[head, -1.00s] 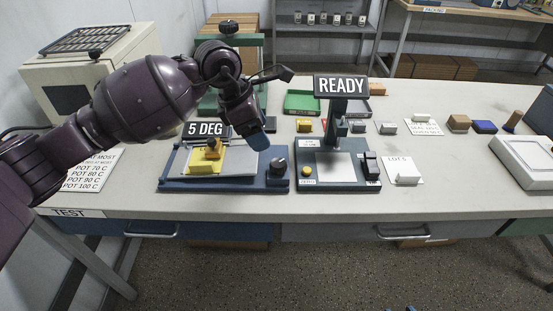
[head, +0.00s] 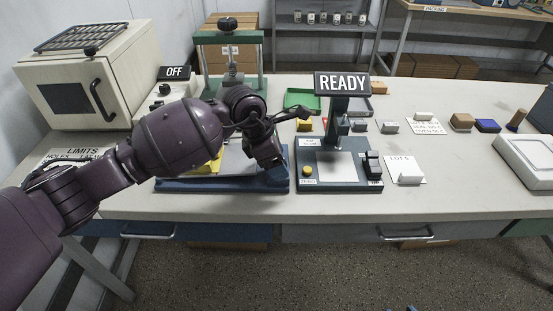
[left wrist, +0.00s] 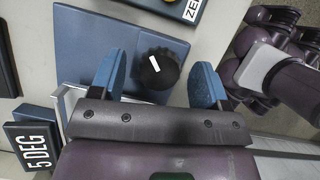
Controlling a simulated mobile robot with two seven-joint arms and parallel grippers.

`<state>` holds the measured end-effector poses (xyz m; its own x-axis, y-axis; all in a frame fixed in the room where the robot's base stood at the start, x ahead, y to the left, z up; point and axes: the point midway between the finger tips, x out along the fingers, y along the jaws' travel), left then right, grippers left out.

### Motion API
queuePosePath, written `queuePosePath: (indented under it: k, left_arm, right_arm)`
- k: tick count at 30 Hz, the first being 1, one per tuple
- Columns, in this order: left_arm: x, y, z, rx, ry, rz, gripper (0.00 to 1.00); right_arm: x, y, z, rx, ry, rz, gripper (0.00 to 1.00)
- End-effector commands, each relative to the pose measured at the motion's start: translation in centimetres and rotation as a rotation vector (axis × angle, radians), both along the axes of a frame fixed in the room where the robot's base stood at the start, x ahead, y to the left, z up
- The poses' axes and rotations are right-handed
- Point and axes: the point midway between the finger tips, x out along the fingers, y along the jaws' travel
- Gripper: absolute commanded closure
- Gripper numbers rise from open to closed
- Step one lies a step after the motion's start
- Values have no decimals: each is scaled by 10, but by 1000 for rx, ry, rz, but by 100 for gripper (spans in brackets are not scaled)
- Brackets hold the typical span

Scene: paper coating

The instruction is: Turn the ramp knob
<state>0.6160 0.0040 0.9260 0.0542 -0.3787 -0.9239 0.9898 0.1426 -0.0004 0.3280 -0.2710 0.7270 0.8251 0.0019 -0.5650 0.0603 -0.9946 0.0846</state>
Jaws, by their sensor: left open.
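The ramp knob (left wrist: 157,72) is black and round with a white mark on top. It sits on the blue base of the ramp device (left wrist: 90,40). In the left wrist view it appears between the two blue fingers of my left gripper (left wrist: 156,84), with a gap on each side. The fingers are open; how far down they reach around the knob I cannot tell. In the head view my left gripper (head: 271,163) is over the right end of the ramp base (head: 215,186) and hides the knob. A "5 DEG" sign (left wrist: 36,147) shows in the left wrist view. My right gripper is out of view.
The device with the "READY" sign (head: 342,84) stands close to the right of my left gripper. An oven (head: 85,75) and a green press (head: 228,37) are behind my arm. The front strip of the bench (head: 400,206) is clear.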

Motion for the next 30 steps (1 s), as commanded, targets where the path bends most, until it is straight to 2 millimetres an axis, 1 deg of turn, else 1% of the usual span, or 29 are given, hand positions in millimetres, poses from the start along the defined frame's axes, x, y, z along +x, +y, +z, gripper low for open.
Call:
queuePosePath:
  k: [3, 4, 13, 23, 30]
  left_arm:
    - [0, 0, 0, 0, 0, 0, 31]
    - [0, 0, 0, 0, 0, 0, 34]
    - [0, 0, 0, 0, 0, 0, 80]
    - [1, 0, -1, 1, 0, -48, 80]
    - [2, 1, -3, 1, 2, -196, 80]
  right_arm:
    - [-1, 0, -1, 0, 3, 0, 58]
    - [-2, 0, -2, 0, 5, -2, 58]
    - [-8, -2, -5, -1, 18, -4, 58]
    - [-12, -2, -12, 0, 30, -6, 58]
    - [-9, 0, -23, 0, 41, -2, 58]
